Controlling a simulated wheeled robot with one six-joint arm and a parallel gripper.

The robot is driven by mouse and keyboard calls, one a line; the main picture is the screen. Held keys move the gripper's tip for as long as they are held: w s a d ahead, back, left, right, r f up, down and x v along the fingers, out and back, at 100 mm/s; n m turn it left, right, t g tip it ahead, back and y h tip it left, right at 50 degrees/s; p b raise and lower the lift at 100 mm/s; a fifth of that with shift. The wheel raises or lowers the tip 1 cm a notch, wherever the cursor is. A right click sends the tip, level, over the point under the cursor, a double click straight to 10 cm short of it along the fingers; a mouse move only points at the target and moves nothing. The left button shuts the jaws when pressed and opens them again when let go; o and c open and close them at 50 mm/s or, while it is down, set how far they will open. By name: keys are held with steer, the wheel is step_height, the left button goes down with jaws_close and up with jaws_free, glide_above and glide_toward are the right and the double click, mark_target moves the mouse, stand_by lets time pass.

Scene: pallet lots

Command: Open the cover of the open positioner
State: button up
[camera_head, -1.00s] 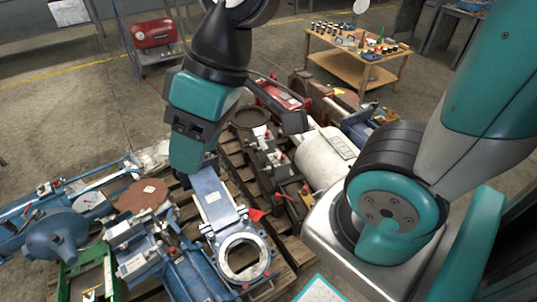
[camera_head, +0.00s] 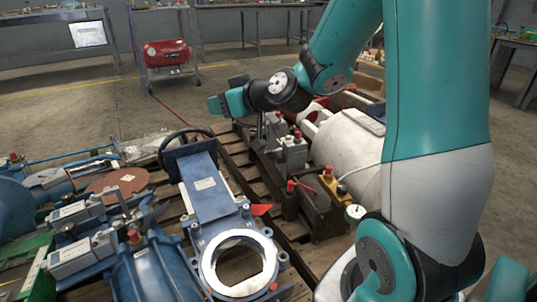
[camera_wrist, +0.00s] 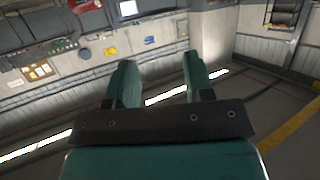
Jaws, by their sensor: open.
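My gripper (camera_head: 216,104) is raised above the far end of the pallet, pointing left in the head view. In the wrist view my gripper (camera_wrist: 160,66) is open, with nothing between its two teal fingers. I cannot tell which unit is the open positioner. Candidate grey boxes sit on the blue machinery at the left: one box (camera_head: 72,257) in front and another box (camera_head: 75,216) behind it. A further grey box (camera_head: 293,152) with a red cap stands right of the middle. My gripper touches none of them. No opened cover can be made out.
A blue valve (camera_head: 210,190) with a round flange (camera_head: 238,268) and a handwheel (camera_head: 186,142) lies on the wooden pallet (camera_head: 238,158). A white cylinder (camera_head: 345,145) lies to the right. A red machine (camera_head: 165,52) stands behind on a cart.

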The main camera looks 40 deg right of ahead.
steer(key=w+d+f+m+t+h+b, duration=0.1)
steer(key=d+f+m+t+h+b, duration=0.3)
steer(key=d+f+b, duration=0.85)
steer(key=g+h+b, duration=0.1)
steer(key=h+b, duration=0.4)
steer(key=h, duration=0.1)
glide_toward(268, 124)
steer(key=shift+m, duration=0.5)
steer(key=p+x, duration=0.9)
steer(key=shift+c, duration=0.5)
